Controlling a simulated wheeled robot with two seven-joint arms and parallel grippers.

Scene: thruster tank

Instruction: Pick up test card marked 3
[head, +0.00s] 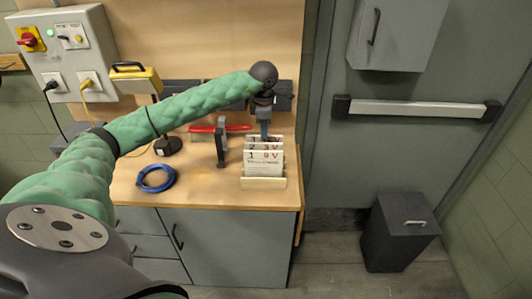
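Several white test cards stand one behind another in a light wooden holder (263,183) at the right front of the workbench. The front card (263,167) is marked 1, and the card just behind it (253,147) is marked 2. The edge of a further card shows behind them, but its number is too small and covered to read. My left gripper (265,134) points down at the back of the row, at the top edges of the rear cards. Its fingertips are small and partly merged with the cards, so its grip is unclear. My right gripper is not in view.
A dark upright clamp-like tool (221,147) stands left of the holder, with a red bar (205,129) behind it. A blue cable coil (156,178) lies further left. A door with a push bar (415,109) is at right.

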